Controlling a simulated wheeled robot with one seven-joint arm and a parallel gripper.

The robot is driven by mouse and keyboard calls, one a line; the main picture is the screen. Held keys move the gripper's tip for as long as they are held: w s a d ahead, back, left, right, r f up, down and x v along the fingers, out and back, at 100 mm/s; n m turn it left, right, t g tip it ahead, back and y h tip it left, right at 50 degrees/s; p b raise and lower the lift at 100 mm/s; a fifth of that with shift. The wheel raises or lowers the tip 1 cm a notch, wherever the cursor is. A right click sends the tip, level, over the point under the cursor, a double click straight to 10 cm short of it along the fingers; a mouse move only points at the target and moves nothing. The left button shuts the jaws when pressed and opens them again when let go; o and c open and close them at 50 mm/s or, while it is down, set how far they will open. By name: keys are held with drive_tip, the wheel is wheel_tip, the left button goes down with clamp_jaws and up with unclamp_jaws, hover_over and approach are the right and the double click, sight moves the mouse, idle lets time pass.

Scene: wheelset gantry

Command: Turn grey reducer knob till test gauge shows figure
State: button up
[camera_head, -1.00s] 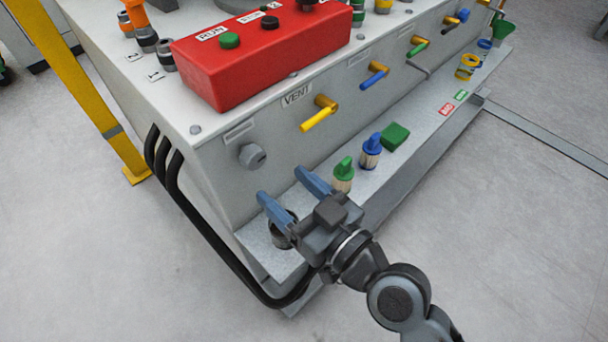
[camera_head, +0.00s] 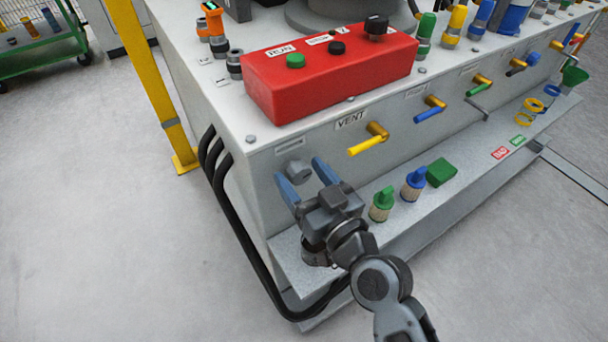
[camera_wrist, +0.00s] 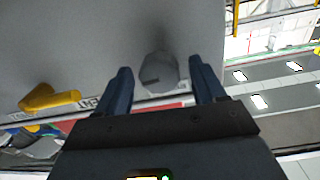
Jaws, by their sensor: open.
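The grey reducer knob (camera_head: 299,170) sits on the front face of the grey cabinet, left of the yellow VENT lever. In the wrist view the knob (camera_wrist: 158,72) is between my two blue fingers, nearer the right one, with a dark mark on its rim. My gripper (camera_head: 302,178) is open, its fingertips close to the cabinet face on either side of the knob. I cannot tell whether either finger touches it. No test gauge with a readable figure is in view.
The yellow VENT lever (camera_head: 368,143) sticks out right of the knob. A red control box (camera_head: 330,72) stands on top. The shelf below holds a green-topped fitting (camera_head: 382,203), a blue-topped one (camera_head: 413,184) and a green block (camera_head: 441,172). Black hoses (camera_head: 236,225) run down the left corner.

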drive_tip(key=shift+c, duration=0.3)
drive_tip(key=c, duration=1)
drive_tip(key=shift+m, duration=2.1)
drive_tip(key=o, duration=1.1)
drive_tip(key=shift+c, duration=0.2)
drive_tip(key=b+v, duration=0.1)
drive_tip(key=v, duration=0.6)
drive_tip(key=shift+s+d, duration=0.25)
drive_tip(key=shift+s, duration=0.05)
drive_tip(key=shift+f, duration=0.1)
